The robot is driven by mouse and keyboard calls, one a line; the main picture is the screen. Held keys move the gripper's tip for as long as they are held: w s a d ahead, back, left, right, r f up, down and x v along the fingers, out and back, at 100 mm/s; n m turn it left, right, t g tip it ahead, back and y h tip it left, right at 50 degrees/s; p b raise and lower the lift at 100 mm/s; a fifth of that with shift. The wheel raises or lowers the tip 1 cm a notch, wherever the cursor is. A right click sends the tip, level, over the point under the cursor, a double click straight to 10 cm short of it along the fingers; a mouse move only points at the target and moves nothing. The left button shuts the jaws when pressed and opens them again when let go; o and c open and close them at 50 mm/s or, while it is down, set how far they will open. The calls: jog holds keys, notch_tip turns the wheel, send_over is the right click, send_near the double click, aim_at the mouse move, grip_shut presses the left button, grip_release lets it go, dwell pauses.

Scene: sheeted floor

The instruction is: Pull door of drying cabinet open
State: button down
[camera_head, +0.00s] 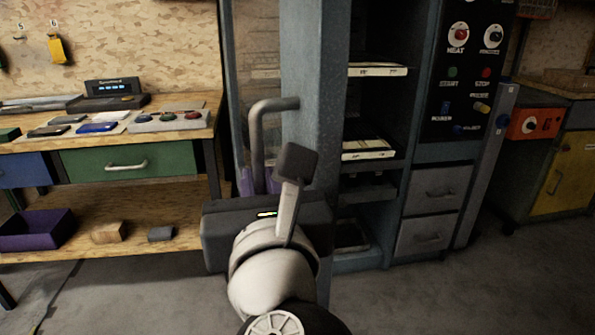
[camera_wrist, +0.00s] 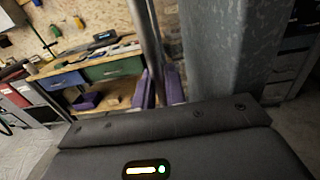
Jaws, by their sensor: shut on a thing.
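The drying cabinet (camera_head: 423,152) is a tall blue-grey unit in the middle of the head view. Its door (camera_head: 318,70) stands ajar with its broad edge frame toward me, and shelves inside show to its right. The door's grey bar handle (camera_head: 257,135) bends out to the left and hangs down. My gripper (camera_head: 259,180) has purple fingers shut on the handle's lower part, partly hidden behind the gripper body. In the wrist view, the handle (camera_wrist: 148,40) runs down between the purple fingers (camera_wrist: 163,87), beside the door frame (camera_wrist: 222,50).
A workbench with a green drawer (camera_head: 115,161) and a purple bin (camera_head: 37,230) stands left. A control panel (camera_head: 466,75) and grey drawers (camera_head: 434,195) sit right of the shelves. An orange box (camera_head: 529,122) is farther right. The floor in front is clear.

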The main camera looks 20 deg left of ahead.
jog(key=shift+r, duration=0.1)
jog(key=c, duration=1.5)
grip_release()
jog(key=shift+c, duration=0.2)
jog(key=p+v, duration=0.1)
jog(key=v, duration=0.6)
jog(key=shift+s+d, duration=0.2)
jog(key=shift+s, duration=0.15)
